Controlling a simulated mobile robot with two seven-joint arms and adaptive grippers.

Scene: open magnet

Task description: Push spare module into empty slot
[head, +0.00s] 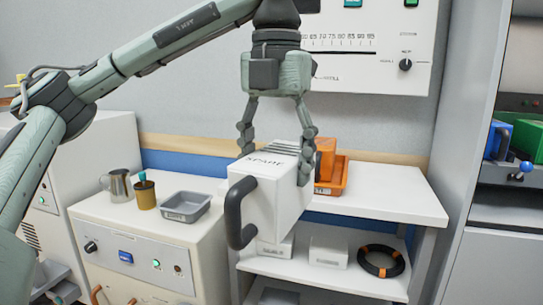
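The spare module (272,198) is a white box with "SPARE" lettered on its top and a dark curved handle on its front. My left gripper (276,164) is above it, pointing down, with one finger at each side of the box. The right finger lies against its side; the left fingertip is partly hidden at the top edge. Whether the box's underside rests on the white shelf unit (395,204) cannot be told. At the right edge, an open cabinet (483,210) holds blue (496,140) and green (527,138) parts; no empty slot is clearly identifiable. My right gripper is out of view.
An orange bin (334,178) stands behind the module. A metal mug (118,186), a brown cup (146,194) and a grey tray (186,206) stand on the left cabinet. A black-and-orange coil (381,262) lies on the lower shelf. The upper shelf's right part is clear.

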